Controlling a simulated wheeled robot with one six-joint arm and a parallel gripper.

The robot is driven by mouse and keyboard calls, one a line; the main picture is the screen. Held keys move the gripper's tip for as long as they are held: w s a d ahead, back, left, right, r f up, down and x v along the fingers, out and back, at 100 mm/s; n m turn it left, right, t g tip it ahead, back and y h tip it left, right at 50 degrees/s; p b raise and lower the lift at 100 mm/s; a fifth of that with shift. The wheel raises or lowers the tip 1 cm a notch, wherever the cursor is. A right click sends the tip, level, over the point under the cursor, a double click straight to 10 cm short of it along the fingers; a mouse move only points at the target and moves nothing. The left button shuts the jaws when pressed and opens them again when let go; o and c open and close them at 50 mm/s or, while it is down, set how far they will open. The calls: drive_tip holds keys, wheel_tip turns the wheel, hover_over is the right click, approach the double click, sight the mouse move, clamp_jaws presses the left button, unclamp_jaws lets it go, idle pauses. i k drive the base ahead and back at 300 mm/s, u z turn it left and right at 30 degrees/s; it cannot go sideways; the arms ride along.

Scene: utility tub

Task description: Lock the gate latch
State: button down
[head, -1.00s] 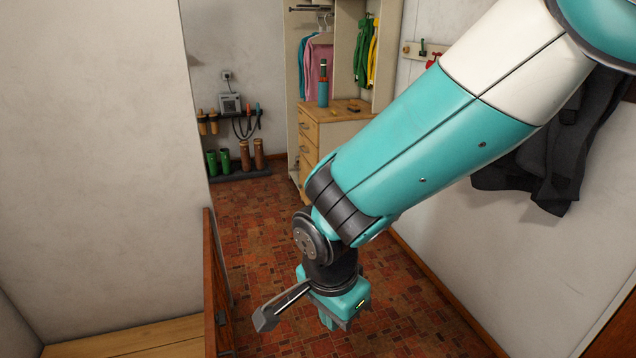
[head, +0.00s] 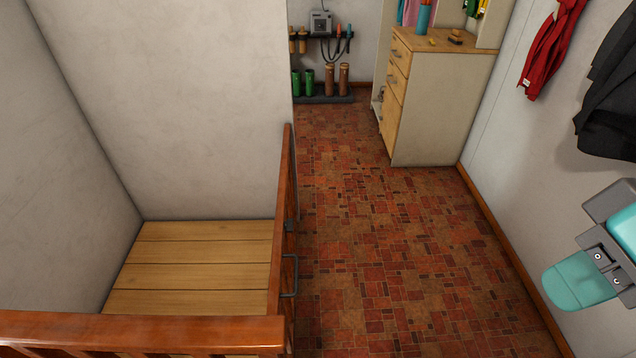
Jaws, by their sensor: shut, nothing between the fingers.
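The reddish-brown wooden gate (head: 285,185) stands seen nearly edge-on, left of the middle in the head view. A small dark metal latch part (head: 289,226) sits on its right side, and a grey bar handle (head: 291,275) is below it. The picture is too small and oblique to tell whether the latch is locked. My gripper (head: 572,288) is at the right edge, with teal fingers shut and empty. It is well to the right of the gate, apart from it, and partly cut off by the frame.
A wooden railing (head: 150,331) crosses the bottom left before a plank floor (head: 200,255). The red tiled floor (head: 400,250) is clear between gate and gripper. A drawer cabinet (head: 440,110), boot rack (head: 322,98) and hanging red garment (head: 550,50) are farther back.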

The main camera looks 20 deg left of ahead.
sight(288, 225)
drive_tip(key=u, duration=0.05)
drive_tip(key=i, duration=2.95)
drive_tip(key=u, duration=3.1)
